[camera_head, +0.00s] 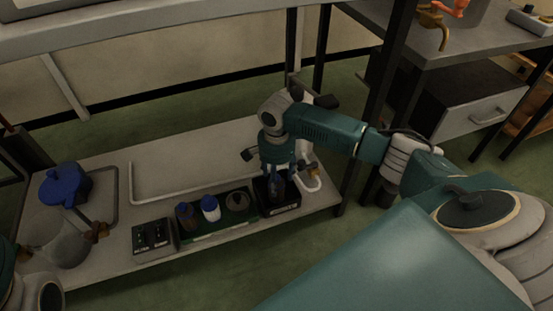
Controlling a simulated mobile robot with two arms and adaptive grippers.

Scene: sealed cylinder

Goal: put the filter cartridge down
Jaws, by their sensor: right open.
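My right gripper (279,180) points down over a small black holder (286,210) with a pale label, at the right part of the low shelf. Its fingers are open around or just above a dark bluish upright piece in the holder. This piece may be the filter cartridge, but the gripper hides much of it and I cannot tell whether they touch.
A control box (152,238) and a blue object (65,185) stand farther left. The shelf's middle (175,165) is clear. A workbench overhangs behind.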

